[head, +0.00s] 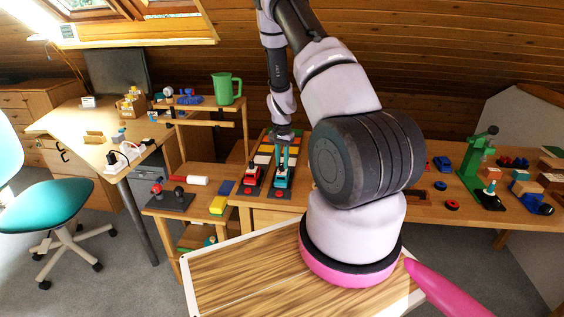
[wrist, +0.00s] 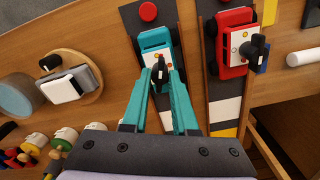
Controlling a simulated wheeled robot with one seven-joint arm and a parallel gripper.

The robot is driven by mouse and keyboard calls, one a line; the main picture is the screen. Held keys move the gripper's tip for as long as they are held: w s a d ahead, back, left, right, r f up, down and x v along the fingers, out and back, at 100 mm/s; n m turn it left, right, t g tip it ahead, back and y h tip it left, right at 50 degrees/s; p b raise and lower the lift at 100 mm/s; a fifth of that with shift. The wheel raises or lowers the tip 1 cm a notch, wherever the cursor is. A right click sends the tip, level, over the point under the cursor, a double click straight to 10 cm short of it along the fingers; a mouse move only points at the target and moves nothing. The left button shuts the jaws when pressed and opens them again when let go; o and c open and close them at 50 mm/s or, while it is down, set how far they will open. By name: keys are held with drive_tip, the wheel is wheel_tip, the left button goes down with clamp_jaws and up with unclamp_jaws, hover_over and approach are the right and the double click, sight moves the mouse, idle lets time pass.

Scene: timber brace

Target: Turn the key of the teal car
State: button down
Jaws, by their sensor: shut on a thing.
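The teal car (wrist: 155,40) sits on a dark track board in the wrist view. It also shows in the head view (head: 282,179), below my gripper. A black key (wrist: 159,71) stands on the car's white panel. My gripper (wrist: 160,76) has its teal fingers close together around the key, shut on it. The fingertips partly hide the key's sides. In the head view my gripper (head: 284,150) reaches down over the teal car.
A red car (wrist: 235,40) with its own black key (wrist: 254,48) stands on the neighbouring track, close beside. Red buttons sit at the track ends, one (wrist: 148,11) beyond the teal car. A round wooden stand (wrist: 68,80) with a white block is at left.

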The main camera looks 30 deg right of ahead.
sight(282, 164)
idle(0.3)
drive_tip(key=c, duration=0.7)
unclamp_jaws()
wheel_tip(282, 164, up, 11)
drive_tip(key=shift+f, duration=0.1)
